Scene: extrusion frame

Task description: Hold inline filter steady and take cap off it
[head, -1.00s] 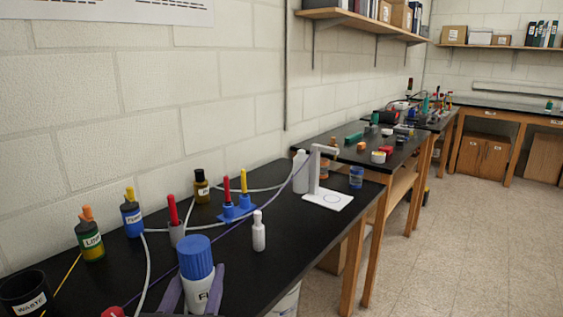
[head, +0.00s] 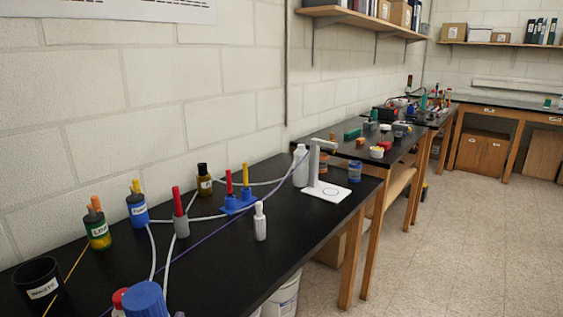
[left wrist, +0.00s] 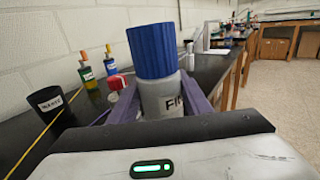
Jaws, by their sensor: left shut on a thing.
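The inline filter (left wrist: 162,98) is a white cylinder with dark lettering, partly cut off, reading "FI". Its ribbed blue cap (left wrist: 153,50) sits on top, and the filter stands roughly upright. My left gripper (left wrist: 160,104) is shut on the filter body, with a purple finger on each side below the cap. My right gripper is in neither view.
A black waste cup (head: 40,284) stands at the left, near green and blue bottles. A red-capped thing (head: 119,300) is beside the blue cap. Tubes cross the black bench (head: 225,270). A small white bottle (head: 260,221) and a white stand (head: 326,191) are farther back.

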